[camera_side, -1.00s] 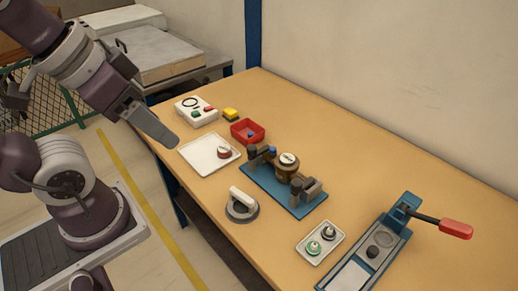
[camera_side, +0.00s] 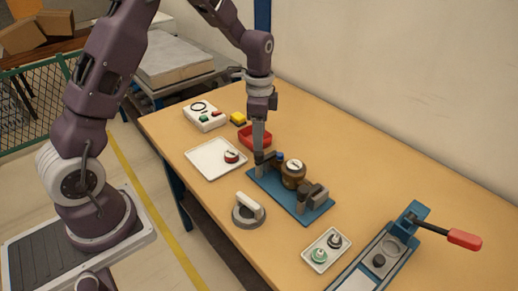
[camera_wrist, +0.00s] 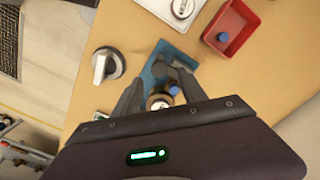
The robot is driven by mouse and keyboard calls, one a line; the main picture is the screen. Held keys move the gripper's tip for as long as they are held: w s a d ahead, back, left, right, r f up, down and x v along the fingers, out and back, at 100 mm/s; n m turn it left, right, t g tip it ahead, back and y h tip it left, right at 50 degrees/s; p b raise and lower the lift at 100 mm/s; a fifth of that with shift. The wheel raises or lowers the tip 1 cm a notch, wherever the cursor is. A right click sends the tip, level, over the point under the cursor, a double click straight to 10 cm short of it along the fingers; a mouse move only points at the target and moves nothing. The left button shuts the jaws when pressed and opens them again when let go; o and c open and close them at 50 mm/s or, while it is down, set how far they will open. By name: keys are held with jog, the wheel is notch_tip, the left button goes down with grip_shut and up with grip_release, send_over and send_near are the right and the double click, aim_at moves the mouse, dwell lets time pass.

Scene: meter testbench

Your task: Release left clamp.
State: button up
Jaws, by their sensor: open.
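A blue fixture plate (camera_side: 288,199) on the wooden table carries a round brown meter (camera_side: 293,174) between two dark grey clamps. The left clamp (camera_side: 273,161) has a blue knob and stands at the plate's far left end. The right clamp (camera_side: 314,194) stands at the near right end. My gripper (camera_side: 259,155) points down at the left clamp, close to its outer post; I cannot tell whether they touch. In the wrist view my open fingers (camera_wrist: 160,82) are on both sides of the clamp area, with the blue knob (camera_wrist: 174,90) between them. My gripper body hides much of the fixture there.
A white tray (camera_side: 205,168) and a red bin (camera_side: 262,143) lie near the left clamp. A grey round base with a white handle (camera_side: 249,208) stands in front of the plate. A small knob tray (camera_side: 310,256) and a red-handled press (camera_side: 464,239) are at right.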

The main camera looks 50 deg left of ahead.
aim_at(259, 153)
notch_tip(259, 153, down, 5)
jog(key=shift+f, duration=0.2)
grip_shut()
